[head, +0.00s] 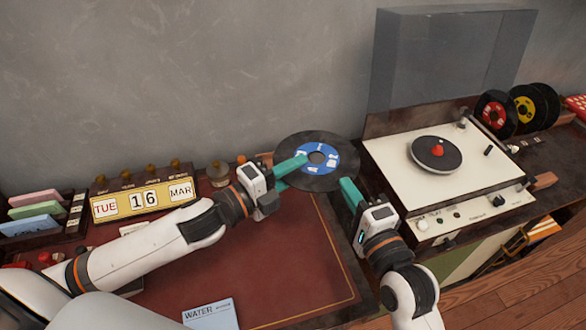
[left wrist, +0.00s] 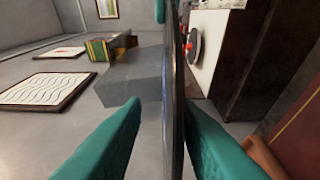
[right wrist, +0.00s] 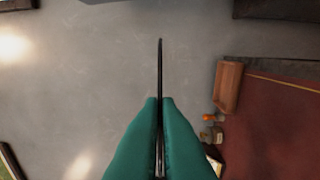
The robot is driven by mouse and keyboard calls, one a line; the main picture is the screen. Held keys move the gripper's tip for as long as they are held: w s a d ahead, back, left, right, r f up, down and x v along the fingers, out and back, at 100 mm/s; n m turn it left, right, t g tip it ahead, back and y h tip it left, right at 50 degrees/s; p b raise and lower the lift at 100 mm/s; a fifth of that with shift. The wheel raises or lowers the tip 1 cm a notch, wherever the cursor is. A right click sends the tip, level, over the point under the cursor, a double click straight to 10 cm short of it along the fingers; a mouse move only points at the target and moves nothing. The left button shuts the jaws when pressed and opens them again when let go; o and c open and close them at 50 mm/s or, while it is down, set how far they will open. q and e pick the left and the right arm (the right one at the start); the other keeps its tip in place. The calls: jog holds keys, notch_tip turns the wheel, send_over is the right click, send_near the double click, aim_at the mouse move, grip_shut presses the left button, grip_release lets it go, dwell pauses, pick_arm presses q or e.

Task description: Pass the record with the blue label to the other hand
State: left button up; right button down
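The record with the blue label (head: 300,147) is black and hangs in the air above the back right of the desk. My right gripper (head: 345,186) is shut on its right edge; in the right wrist view the record (right wrist: 160,65) is a thin edge-on line pinched between the teal fingers (right wrist: 160,102). My left gripper (head: 291,171) is at the record's left side. In the left wrist view its fingers (left wrist: 162,103) stand apart on both sides of the record (left wrist: 174,80), with a clear gap to the left finger. Part of the label is hidden by a finger.
A white record player (head: 390,158) with a clear raised lid stands at the right. A calendar block (head: 145,200) and a card holder (head: 40,232) are at the left. The red desk mat (head: 270,270) is mostly clear.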

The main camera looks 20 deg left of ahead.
pick_arm(q)
grip_shut()
pick_arm(e)
jog(key=c, duration=1.6)
grip_release()
jog(key=shift+o, duration=0.2)
